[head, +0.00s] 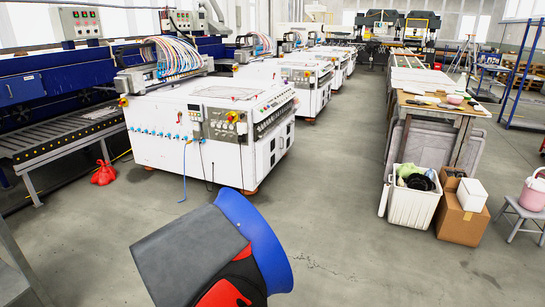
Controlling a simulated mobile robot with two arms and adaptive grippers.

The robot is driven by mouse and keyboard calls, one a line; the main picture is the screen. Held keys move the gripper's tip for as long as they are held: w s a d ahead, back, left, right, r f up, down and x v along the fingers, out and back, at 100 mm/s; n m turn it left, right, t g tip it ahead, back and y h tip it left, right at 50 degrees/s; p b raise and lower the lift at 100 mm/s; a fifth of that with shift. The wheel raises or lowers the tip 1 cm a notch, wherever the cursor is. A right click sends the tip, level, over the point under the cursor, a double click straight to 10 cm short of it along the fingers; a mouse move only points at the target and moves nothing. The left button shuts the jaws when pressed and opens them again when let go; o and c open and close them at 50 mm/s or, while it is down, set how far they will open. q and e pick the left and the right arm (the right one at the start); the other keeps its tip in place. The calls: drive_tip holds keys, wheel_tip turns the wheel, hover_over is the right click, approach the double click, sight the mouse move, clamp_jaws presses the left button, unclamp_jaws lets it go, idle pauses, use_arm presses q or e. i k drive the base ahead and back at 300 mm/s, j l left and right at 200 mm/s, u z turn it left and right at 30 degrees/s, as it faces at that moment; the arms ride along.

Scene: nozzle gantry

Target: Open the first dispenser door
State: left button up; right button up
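I cannot make out a dispenser door for certain. White machines stand in a row, and the nearest white machine (185,152) is left of centre. It has a control panel with gauges and a red knob (228,122), and a row of blue fittings along its front. Several coloured hoses rise behind its top. Neither of my grippers shows in the head view, so I cannot see whether they are open or shut.
A conveyor (60,135) runs at the left, with a red bag (103,173) on the floor beside it. At the right stand a long worktable (432,102), a white bin (412,207), a cardboard box (460,222) and a stool (521,213).

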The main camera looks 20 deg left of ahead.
sight(267, 149)
drive_tip(key=i+l+z, duration=0.45)
drive_tip(key=i, duration=0.35)
drive_tip(key=i+l+u, duration=0.1)
drive_tip(key=i, duration=0.4)
drive_tip(key=i+l, duration=0.15)
drive_tip(key=i, duration=0.35)
drive_tip(key=i+l+u, duration=0.15)
drive_tip(key=i, duration=0.3)
drive_tip(key=i+j+u, duration=0.4)
drive_tip(key=i, duration=0.2)
drive_tip(key=i+u, duration=0.35)
drive_tip(key=i, duration=0.3)
drive_tip(key=i+l+u, duration=0.1)
drive_tip(key=i+u, duration=0.3)
drive_tip(key=i, duration=0.25)
drive_tip(key=i+l+u, duration=0.4)
drive_tip(key=i, duration=0.2)
drive_tip(key=j, duration=0.1)
